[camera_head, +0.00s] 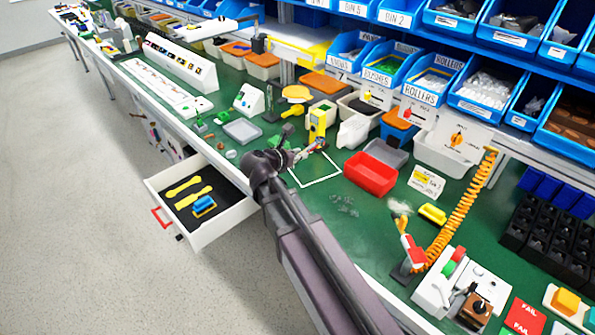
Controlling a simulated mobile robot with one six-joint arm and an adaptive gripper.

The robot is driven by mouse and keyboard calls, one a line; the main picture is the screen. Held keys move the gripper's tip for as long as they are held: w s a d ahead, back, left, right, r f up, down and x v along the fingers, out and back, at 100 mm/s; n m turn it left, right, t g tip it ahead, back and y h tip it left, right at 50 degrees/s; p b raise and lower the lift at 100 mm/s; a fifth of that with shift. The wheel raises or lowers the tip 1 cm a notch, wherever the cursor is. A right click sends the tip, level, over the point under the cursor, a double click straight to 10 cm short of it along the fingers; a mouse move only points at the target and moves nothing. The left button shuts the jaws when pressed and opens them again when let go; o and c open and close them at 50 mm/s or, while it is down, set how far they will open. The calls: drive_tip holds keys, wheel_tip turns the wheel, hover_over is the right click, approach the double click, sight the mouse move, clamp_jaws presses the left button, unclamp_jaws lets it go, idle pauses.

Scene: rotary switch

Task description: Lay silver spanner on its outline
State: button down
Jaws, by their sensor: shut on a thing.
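The open drawer (222,231) is to the left of and below my gripper. Its dark liner shows two yellow spanner-shaped outlines (193,197). A blue block-like thing (204,206) lies on a yellow patch in the drawer.
A red bin (370,175) stands right of the white square. A yellow device (319,119) stands behind my gripper. A coiled orange hose (462,207) hangs at the right. Blue labelled bins (430,80) line the back. The floor left of the drawer is clear.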

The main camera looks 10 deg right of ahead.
drive_tip(key=shift+m+g+h, duration=0.4)
drive_tip(key=shift+m+g, duration=0.1)
drive_tip(key=f+b, duration=0.5)
drive_tip(key=a+f+b, duration=0.1)
drive_tip(key=f+b, duration=0.5)
drive_tip(key=a+f+b, duration=0.1)
drive_tip(key=f+b, duration=0.4)
drive_tip(key=f, duration=0.1)
drive_tip(key=shift+s+a, duration=0.1)
drive_tip(key=shift+a, duration=0.05)
drive_tip(key=w+d, duration=0.1)
drive_tip(key=w, duration=0.4)
drive_tip(key=w+d+f+b, duration=0.1)
drive_tip(key=w, duration=0.4)
drive_tip(key=w+d+b, duration=0.1)
drive_tip(key=w+d, duration=0.1)
drive_tip(key=w, duration=0.3)
drive_tip(key=shift+w+f, duration=0.2)
drive_tip(key=shift+w, duration=0.1)
drive_tip(key=shift+f+b, duration=1.75)
drive_tip(key=shift+f, duration=0.05)
drive_tip(key=shift+f, duration=0.1)
drive_tip(key=c, duration=0.6)
unclamp_jaws()
